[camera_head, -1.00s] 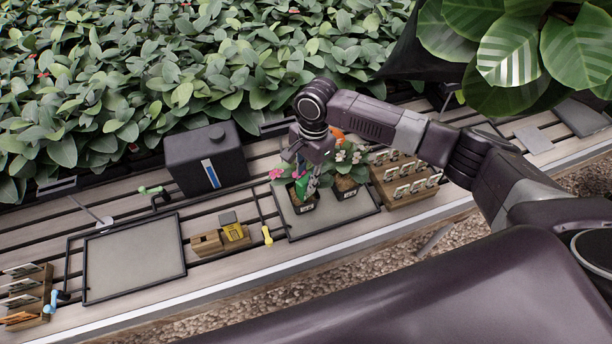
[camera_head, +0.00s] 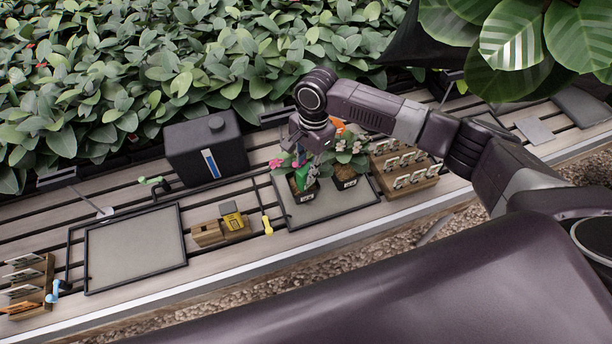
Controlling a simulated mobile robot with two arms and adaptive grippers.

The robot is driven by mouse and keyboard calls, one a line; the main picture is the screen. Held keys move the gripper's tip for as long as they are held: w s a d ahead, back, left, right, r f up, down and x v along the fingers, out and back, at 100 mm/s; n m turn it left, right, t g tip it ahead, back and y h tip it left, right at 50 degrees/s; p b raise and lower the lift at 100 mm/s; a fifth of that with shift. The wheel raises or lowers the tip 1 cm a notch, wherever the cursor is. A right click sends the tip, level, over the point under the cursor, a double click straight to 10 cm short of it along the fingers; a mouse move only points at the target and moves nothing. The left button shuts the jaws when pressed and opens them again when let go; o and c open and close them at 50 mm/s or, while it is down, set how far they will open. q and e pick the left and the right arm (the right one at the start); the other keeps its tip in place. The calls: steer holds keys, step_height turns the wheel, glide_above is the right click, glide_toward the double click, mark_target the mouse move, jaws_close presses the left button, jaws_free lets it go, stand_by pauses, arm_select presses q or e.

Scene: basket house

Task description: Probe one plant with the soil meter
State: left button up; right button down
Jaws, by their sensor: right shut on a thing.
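My right gripper (camera_head: 306,150) points down over the left of two small potted flowering plants, on the grey tray at the right. It is shut on a small green thing, likely the soil meter (camera_head: 303,175), held among this plant's leaves. Its lower end is hidden, so I cannot tell whether it is in the soil. The left plant's dark pot (camera_head: 304,192) carries a white label, and its flowers are pink. The right plant (camera_head: 348,154) has pale flowers and stands close beside it. My left gripper is out of view.
The grey tray (camera_head: 335,203) lies left of a wooden rack (camera_head: 408,178). A yellow-handled tool (camera_head: 267,226), wooden blocks with a yellow item (camera_head: 232,218), a black canister (camera_head: 206,150) and an empty tray (camera_head: 135,248) stand further left. Dense foliage lines the back.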

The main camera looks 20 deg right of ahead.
stand_by(0.7)
steer(key=c, duration=1.7)
jaws_free()
steer(key=shift+o, duration=0.2)
step_height(320, 180, up, 12)
steer(key=d, duration=0.1)
steer(key=shift+w, duration=0.35)
